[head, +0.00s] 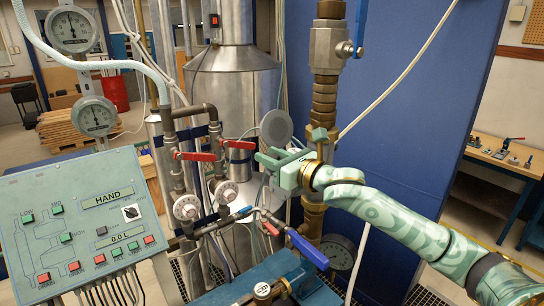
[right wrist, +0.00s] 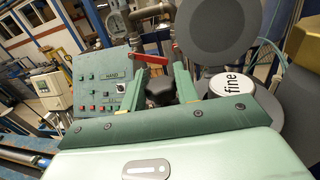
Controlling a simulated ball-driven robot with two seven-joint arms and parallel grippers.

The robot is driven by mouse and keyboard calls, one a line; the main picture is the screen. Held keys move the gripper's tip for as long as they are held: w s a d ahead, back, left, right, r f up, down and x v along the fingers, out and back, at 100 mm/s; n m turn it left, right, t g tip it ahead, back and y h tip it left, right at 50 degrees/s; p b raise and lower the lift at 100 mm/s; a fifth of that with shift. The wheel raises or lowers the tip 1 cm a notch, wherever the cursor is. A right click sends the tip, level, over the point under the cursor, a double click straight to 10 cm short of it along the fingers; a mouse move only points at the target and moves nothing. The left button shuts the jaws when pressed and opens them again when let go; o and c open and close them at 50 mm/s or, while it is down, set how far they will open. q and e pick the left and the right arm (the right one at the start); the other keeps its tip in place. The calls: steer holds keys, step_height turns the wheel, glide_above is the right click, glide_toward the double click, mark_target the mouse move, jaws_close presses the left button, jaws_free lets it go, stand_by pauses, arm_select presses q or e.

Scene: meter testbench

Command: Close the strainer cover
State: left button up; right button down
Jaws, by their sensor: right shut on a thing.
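A round grey disc, which looks like the strainer cover (head: 276,127), stands raised just above my right gripper (head: 268,160). In the right wrist view the raised grey disc (right wrist: 222,32) stands over a dark round rim (right wrist: 262,100). A white round piece marked "fine" (right wrist: 231,82) shows at that rim. My right gripper is shut on a dark, knob-like thing (right wrist: 160,92) between its fingers. I cannot tell how this thing joins the cover. The strainer body is mostly hidden by my gripper in the head view. My left gripper is not in view.
Red-handled valves (head: 194,156) and pipes stand left of my gripper. A control panel (head: 85,222) is at the left. A brass pipe column (head: 325,100) stands close behind my right wrist. A blue-handled valve (head: 307,249) lies below.

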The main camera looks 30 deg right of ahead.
stand_by(0.3)
steer(key=c, duration=1.1)
jaws_free()
steer(key=shift+o, duration=0.2)
steer(key=shift+s, duration=0.1)
steer(key=shift+s+d+f, duration=0.1)
steer(key=shift+s, duration=0.15)
steer(key=b+v, duration=0.2)
steer(key=v, duration=1.3)
steer(key=shift+s, duration=0.35)
